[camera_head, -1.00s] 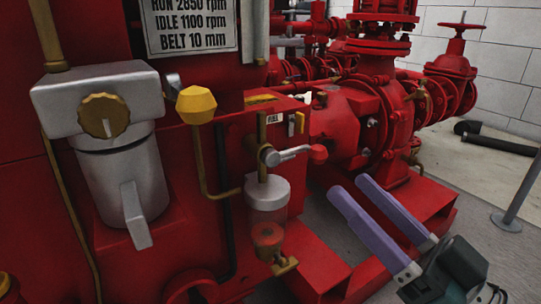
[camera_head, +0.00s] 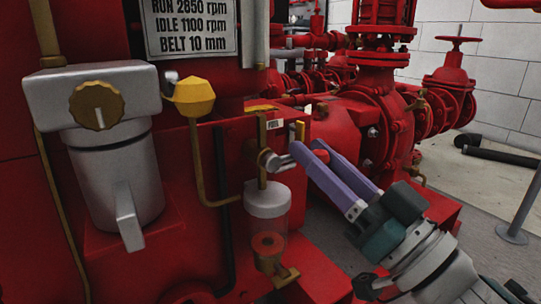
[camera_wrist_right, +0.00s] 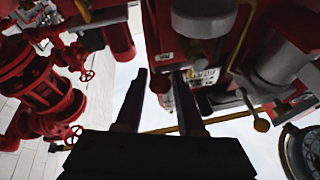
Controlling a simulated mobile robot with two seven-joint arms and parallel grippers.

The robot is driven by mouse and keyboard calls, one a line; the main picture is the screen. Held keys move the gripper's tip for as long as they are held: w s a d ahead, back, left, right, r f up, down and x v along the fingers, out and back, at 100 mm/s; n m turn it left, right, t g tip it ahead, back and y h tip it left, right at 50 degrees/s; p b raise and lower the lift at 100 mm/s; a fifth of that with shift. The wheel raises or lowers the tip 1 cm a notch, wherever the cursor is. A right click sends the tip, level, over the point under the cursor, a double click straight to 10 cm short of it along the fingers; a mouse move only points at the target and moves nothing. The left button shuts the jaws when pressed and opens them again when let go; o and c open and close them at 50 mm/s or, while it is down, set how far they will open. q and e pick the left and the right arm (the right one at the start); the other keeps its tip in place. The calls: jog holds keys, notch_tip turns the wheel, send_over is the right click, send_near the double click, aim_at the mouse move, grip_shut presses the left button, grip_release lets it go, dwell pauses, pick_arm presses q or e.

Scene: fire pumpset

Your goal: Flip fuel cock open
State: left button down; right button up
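The fuel cock's silver lever (camera_head: 277,161) sticks out to the right from a brass fitting above the clear fuel bowl (camera_head: 267,222), below the small "FUEL" label (camera_head: 274,124). The lever lies roughly level. My right gripper (camera_head: 308,149) has its two purple fingers apart at the lever's outer end. A red knob on that end is largely hidden by the fingers. In the right wrist view a dark red knob (camera_wrist_right: 161,82) shows between the tips of the open fingers (camera_wrist_right: 160,76); contact cannot be told. My left gripper is out of view.
A yellow knob (camera_head: 194,97) on a brass pipe and a grey filter housing (camera_head: 110,150) stand to the left. Red pump pipework (camera_head: 375,110) and a handwheel (camera_head: 456,45) are behind on the right.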

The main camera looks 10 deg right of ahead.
grip_shut()
dwell(0.3)
